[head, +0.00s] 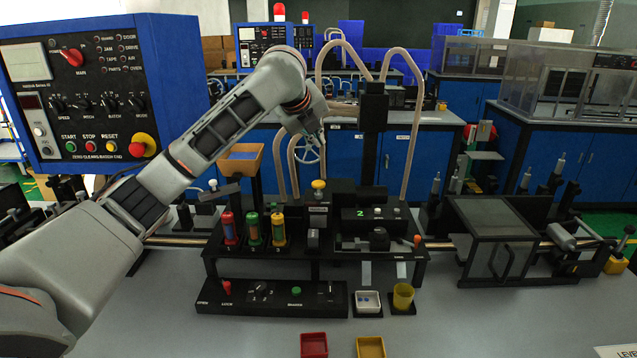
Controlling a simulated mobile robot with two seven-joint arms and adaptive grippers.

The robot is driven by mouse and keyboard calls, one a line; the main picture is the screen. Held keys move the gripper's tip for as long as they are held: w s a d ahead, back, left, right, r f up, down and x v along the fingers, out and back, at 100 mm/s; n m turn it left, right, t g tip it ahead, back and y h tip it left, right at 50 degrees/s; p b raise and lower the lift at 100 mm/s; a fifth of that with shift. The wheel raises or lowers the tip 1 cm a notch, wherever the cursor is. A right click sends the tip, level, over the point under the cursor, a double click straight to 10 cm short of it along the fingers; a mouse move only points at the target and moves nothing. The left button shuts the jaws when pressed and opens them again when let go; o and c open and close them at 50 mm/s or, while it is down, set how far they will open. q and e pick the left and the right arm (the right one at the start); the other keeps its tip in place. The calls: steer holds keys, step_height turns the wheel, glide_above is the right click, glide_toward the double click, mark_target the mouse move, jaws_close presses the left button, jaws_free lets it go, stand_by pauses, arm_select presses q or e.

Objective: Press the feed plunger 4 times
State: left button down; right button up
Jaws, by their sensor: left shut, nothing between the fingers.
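A yellow round knob on a short stem (318,185) stands upright on the black machine in the middle; it looks like the feed plunger, though no label is readable. A small display on the black block (360,213) to its right shows a green 2. My left gripper (322,141) comes in from the left and points down above the yellow knob, apart from it. Its fingers are shut and empty, and small in the view. My right gripper is not in view.
Red, green and yellow spools (253,230) stand left of the knob. A hopper (242,160) and curved tubes rise behind. A switch panel (270,298), a white tray (367,302) and a yellow cup (403,296) are in front. A blue control box (95,90) stands upper left.

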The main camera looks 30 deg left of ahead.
mark_target(318, 182)
arm_select(q)
steer(key=shift+f, duration=4.35)
steer(key=shift+f, duration=0.15)
steer(key=shift+f, duration=0.25)
steer(key=shift+f, duration=1.35)
steer(key=shift+r, duration=1.75)
steer(key=shift+r, duration=2.5)
